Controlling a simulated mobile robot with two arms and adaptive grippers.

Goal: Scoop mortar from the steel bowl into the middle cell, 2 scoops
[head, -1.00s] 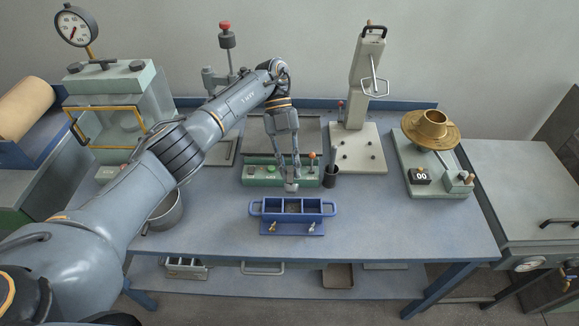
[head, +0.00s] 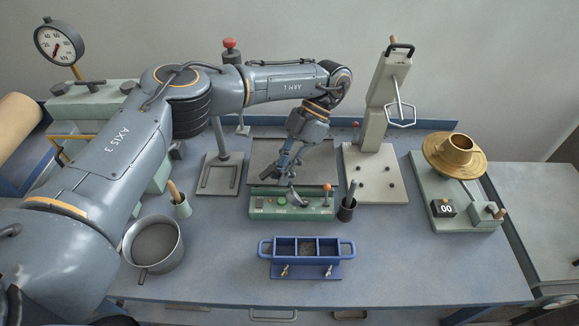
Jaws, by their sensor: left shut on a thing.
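The steel bowl (head: 138,262) stands at the left front of the bench with grey mortar (head: 155,243) inside. The blue three-cell mould (head: 306,269) sits at the front middle. Its middle cell (head: 307,247) opens upward; I cannot tell how much it holds. My left gripper (head: 287,170) is shut on a small metal scoop (head: 293,198), behind the mould and over the green control box. The gripper hides most of the scoop's handle, and any mortar in the scoop is too small to tell. My right gripper is not in view.
A brass flow table (head: 455,155) is at right. Bench between bowl and mould is clear.

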